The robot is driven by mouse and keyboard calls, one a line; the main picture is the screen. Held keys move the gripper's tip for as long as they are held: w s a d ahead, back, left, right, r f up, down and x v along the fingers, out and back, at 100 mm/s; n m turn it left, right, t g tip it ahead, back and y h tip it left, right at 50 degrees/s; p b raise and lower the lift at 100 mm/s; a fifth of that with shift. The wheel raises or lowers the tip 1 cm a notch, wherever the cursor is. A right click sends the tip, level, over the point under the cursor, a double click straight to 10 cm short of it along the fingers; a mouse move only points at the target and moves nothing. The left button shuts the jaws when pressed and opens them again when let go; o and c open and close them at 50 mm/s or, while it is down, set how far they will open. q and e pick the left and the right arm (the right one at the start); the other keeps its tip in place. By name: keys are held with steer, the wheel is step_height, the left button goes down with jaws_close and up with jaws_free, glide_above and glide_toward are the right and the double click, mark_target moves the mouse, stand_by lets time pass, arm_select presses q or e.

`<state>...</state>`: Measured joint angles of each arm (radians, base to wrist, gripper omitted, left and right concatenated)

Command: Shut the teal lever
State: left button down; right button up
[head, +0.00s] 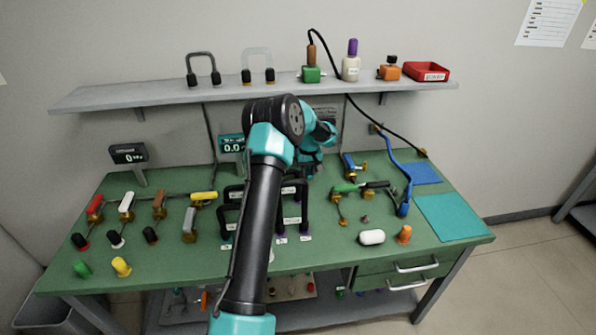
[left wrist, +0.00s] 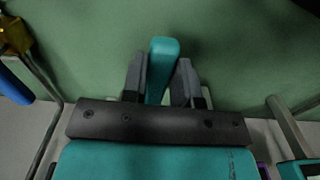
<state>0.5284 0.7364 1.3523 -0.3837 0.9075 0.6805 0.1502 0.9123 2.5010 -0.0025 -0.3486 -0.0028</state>
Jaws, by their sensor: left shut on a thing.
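The teal lever (left wrist: 161,66) stands between the two grey fingers of my left gripper (left wrist: 162,82) in the left wrist view. The fingers are shut on it from both sides, and its rounded top sticks out beyond the fingertips. In the head view my left gripper (head: 308,170) is at the back middle of the green bench, small and partly behind my own arm. The teal lever cannot be made out there. The lever's base is hidden in both views. My right gripper is in neither view.
A blue-handled brass valve (head: 352,166) and a green-handled part (head: 345,188) stand right of the gripper. Black frames (head: 292,205) stand in front. Several coloured levers, including a yellow one (head: 204,197), are at left. A shelf (head: 150,96) runs above the bench. The teal mat (head: 452,215) is clear.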

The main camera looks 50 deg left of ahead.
mark_target(309, 172)
arm_select(q)
steer(key=shift+a, duration=0.1)
steer(key=c, duration=0.9)
jaws_free()
steer(key=shift+r, duration=0.1)
step_height(309, 172, up, 7)
steer(key=shift+r, duration=0.15)
